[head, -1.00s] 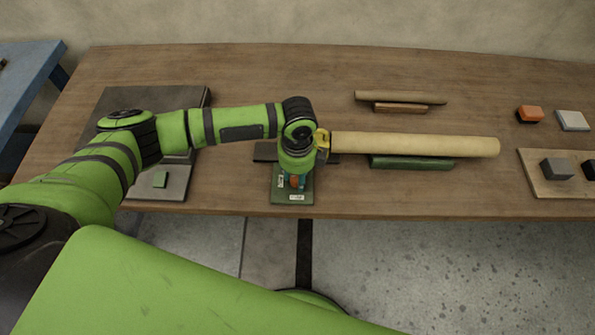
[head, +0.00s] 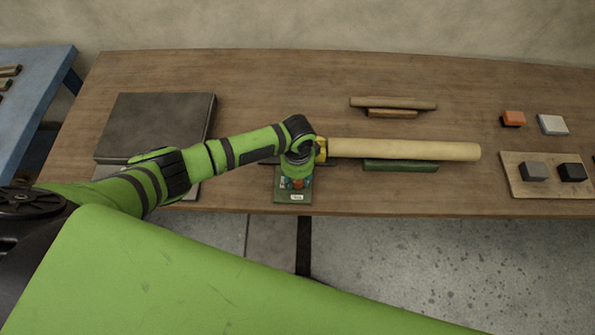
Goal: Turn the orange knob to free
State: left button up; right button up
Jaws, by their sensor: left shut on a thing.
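The orange knob (head: 297,184) is on a small green plate (head: 281,198) near the front edge of the table, and only a little of it shows beneath my wrist. My left gripper (head: 293,182) points down over the plate and is shut on the knob, with its fingers largely hidden by the wrist. A white label (head: 297,197) lies on the front of the plate. I cannot read which way the knob points. My right gripper is not in view.
A long cream roll (head: 405,149) lies right of my wrist, by a yellow piece (head: 321,149) and a green block (head: 400,165). A thinner roll (head: 393,103) lies behind. A wooden board (head: 545,188) with dark blocks is at the right, a dark slab (head: 155,125) at the left.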

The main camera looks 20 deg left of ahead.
pick_arm(q)
jog(key=n+p, duration=0.2)
jog(key=n, duration=0.1)
jog(key=shift+s+r+n, duration=0.1)
jog(key=shift+s+n, duration=0.05)
jog(key=shift+n, duration=0.15)
jog(key=shift+n+p, duration=0.9)
jog(key=shift+n, duration=0.6)
jog(key=o, duration=1.2)
jog(key=shift+c, duration=0.2)
notch_tip(320, 180, up, 12)
